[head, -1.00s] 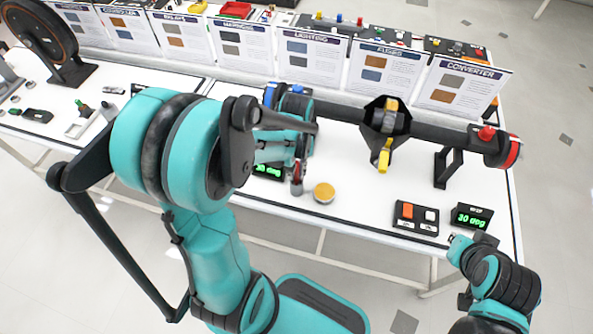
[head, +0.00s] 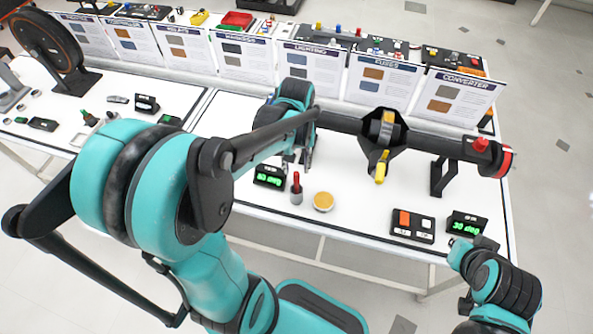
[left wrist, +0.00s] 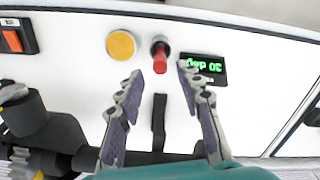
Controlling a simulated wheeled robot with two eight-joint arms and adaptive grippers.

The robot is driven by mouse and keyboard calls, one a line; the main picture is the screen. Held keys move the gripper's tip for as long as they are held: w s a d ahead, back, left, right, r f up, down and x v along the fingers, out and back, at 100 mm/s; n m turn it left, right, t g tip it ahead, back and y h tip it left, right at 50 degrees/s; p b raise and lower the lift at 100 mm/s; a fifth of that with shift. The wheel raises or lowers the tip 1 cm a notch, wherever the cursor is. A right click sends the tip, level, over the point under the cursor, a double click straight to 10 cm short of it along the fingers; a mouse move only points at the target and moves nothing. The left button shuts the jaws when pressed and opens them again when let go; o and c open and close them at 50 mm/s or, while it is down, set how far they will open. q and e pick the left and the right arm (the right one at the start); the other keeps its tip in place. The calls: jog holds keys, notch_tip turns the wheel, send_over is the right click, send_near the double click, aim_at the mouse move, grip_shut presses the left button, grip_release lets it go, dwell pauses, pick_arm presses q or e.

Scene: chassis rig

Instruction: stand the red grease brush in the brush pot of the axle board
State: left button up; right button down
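The red grease brush (head: 296,180) stands upright in a small grey pot (head: 296,196) near the front edge of the table. In the left wrist view, the brush's red handle (left wrist: 160,62) points toward me, and the grey pot (left wrist: 160,42) shows around its base. My left gripper (head: 304,160) is just behind the brush in the head view, partly hidden by my arm. In the left wrist view, the left gripper (left wrist: 161,70) is open, its fingers apart on either side of the handle and not touching it. My right gripper (head: 478,243) is by the right display; its fingers are unclear.
A yellow-topped round tin (head: 323,201) stands right of the pot, and a green-lit display (head: 269,176) stands left of it. The dark axle (head: 345,122) runs behind. A switch box (head: 412,226) and another display (head: 467,224) are at the front right.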

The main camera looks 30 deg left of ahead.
pick_arm(q)
notch_tip(320, 180, up, 4)
jog(key=shift+f+p, duration=0.25)
jog(key=shift+p, duration=0.15)
jog(key=shift+d+r, duration=0.15)
jog(key=shift+r, duration=0.15)
jog(key=s+d+r+m+t, duration=0.5)
jog(key=d+m+t, duration=0.1)
jog(key=t, duration=0.1)
jog(key=shift+s+d+t, duration=0.15)
jog(key=shift+d+t, duration=0.15)
jog(key=shift+d, duration=0.1)
jog(key=shift+f+b, duration=0.55)
jog(key=shift+b, duration=0.05)
